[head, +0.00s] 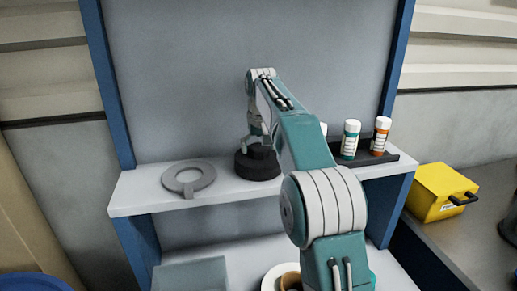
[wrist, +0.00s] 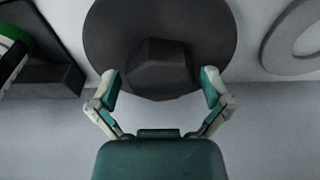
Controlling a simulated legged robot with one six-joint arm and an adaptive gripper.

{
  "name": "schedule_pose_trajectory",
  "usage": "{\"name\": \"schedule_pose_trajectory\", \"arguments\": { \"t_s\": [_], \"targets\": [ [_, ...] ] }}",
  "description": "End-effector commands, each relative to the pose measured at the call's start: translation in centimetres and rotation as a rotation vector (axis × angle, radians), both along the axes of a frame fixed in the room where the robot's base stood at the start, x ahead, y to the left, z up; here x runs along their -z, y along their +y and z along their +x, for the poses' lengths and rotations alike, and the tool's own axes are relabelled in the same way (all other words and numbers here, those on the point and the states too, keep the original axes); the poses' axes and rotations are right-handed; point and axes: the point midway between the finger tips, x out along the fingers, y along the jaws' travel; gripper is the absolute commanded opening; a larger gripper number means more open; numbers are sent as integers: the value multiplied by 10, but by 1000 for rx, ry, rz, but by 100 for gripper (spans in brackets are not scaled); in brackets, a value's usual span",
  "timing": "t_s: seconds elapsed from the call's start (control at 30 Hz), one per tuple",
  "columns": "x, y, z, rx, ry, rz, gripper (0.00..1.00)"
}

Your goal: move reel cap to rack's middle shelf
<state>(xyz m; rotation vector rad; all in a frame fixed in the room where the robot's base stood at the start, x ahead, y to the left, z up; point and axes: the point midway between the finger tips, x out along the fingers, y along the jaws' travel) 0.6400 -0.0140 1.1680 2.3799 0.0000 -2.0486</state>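The reel cap looks to be the black round disc with a faceted knob (head: 257,165), lying flat on a white shelf (head: 140,198) of the blue-framed rack. In the wrist view the disc (wrist: 105,40) and its knob (wrist: 160,68) fill the upper middle. My gripper (head: 256,143) is directly over the cap. In the wrist view my gripper (wrist: 161,86) has its two fingers spread, one on each side of the knob, with a gap on both sides. Nothing is held. My arm hides part of the shelf to the right of the cap.
A grey ring with a tab (head: 189,178) lies left of the cap. A dark holder (head: 372,160) with labelled bottles (head: 350,139) stands at the right. A yellow box (head: 440,190) sits on the right-hand counter.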

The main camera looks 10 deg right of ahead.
Motion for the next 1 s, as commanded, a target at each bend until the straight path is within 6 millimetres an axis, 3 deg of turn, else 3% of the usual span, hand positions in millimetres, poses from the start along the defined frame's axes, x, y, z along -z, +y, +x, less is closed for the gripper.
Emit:
{"name": "schedule_pose_trajectory", "arguments": {
  "t_s": [0.27, 0.63, 1.0],
  "targets": [
    [-3, 0, 0, 0, -1, 0, 100],
    [-52, 0, -7, 0, -4, 0, 100],
    [-75, 0, -11, 0, 1, 0, 100]
  ]
}}
